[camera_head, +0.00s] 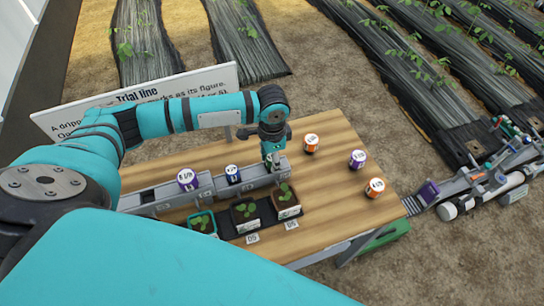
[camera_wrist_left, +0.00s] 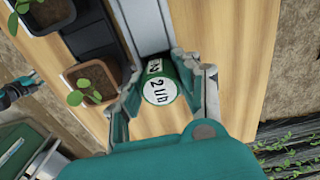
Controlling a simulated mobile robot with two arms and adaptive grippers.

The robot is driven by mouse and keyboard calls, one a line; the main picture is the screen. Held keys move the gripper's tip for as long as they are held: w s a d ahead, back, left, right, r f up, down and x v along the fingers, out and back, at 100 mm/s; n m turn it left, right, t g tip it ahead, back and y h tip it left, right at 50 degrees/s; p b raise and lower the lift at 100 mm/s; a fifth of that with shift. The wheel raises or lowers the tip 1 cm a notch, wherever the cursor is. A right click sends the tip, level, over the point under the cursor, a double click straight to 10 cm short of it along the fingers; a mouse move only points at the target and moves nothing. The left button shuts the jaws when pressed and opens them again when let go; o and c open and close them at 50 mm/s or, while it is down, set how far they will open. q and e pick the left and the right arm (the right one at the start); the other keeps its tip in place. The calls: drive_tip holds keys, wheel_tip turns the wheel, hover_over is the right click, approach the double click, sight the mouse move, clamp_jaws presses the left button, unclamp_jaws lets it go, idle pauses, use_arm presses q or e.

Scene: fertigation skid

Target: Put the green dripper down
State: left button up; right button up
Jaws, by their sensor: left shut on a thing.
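My left gripper (camera_head: 273,160) points down at the right end of the grey rail (camera_head: 205,188) on the wooden table. In the left wrist view my left gripper (camera_wrist_left: 163,95) is shut on the green dripper (camera_wrist_left: 160,88), which has a white top marked 2 l/h. The dripper is at the end of the rail; I cannot tell whether it touches it. The gripper hides the dripper in the head view. A dark and teal shape at the left edge of the wrist view looks like my right gripper (camera_wrist_left: 18,90); its jaws are unclear.
A purple dripper (camera_head: 187,180) and a blue dripper (camera_head: 233,174) stand at the rail. Orange (camera_head: 311,143) and purple (camera_head: 357,159) drippers, and another orange one (camera_head: 375,188), stand on the right. Potted seedlings (camera_head: 286,200) line the front. The table (camera_head: 330,190) has clear wood between.

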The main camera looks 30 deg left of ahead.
use_arm(q)
drive_tip(key=shift+f, duration=0.2)
use_arm(e)
drive_tip(key=shift+d, duration=0.3)
use_arm(q)
drive_tip(key=o, duration=1)
drive_tip(key=shift+c, duration=0.2)
wheel_tip(320, 180, up, 11)
drive_tip(key=shift+r+b, duration=0.1)
drive_tip(key=shift+b, duration=0.75)
drive_tip(key=shift+r, duration=0.55)
use_arm(e)
drive_tip(key=shift+s+a+f, duration=0.1)
drive_tip(key=shift+a+f, duration=0.2)
drive_tip(key=shift+f, duration=0.5)
drive_tip(key=shift+d, duration=0.1)
